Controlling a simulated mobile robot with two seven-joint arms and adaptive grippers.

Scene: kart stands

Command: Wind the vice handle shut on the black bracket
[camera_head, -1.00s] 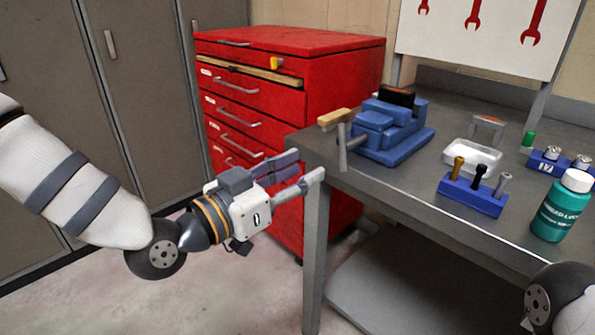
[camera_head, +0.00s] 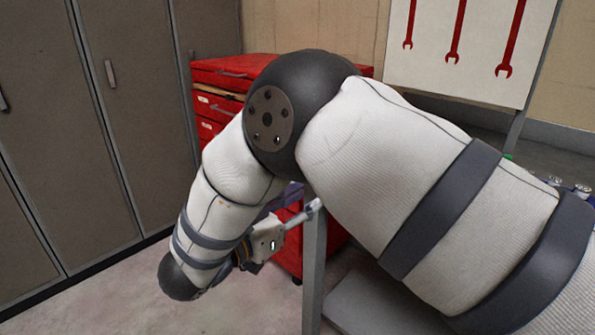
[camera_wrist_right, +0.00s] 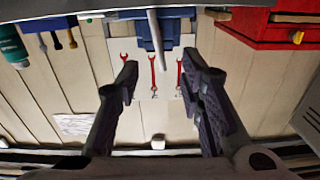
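In the head view my right arm crosses the picture and hides the vice and bracket. My right gripper (camera_head: 303,199) shows small below the elbow, beside the table's front-left corner. In the right wrist view its fingers (camera_wrist_right: 160,72) are spread open with nothing between the tips. Beyond them, at the top of that view, is part of the blue vice (camera_wrist_right: 177,32). The grey vice handle bar (camera_wrist_right: 154,32) hangs over it, roughly in line with the gap and apart from both fingers. I cannot make out the black bracket. My left gripper is out of view.
A red drawer cabinet (camera_head: 218,72) stands behind my arm, left of the table leg (camera_head: 314,270). Red wrenches (camera_head: 455,32) hang on a white board. The wrist view also shows a teal bottle (camera_wrist_right: 12,47) and a blue tool holder (camera_wrist_right: 50,22). Floor at left is free.

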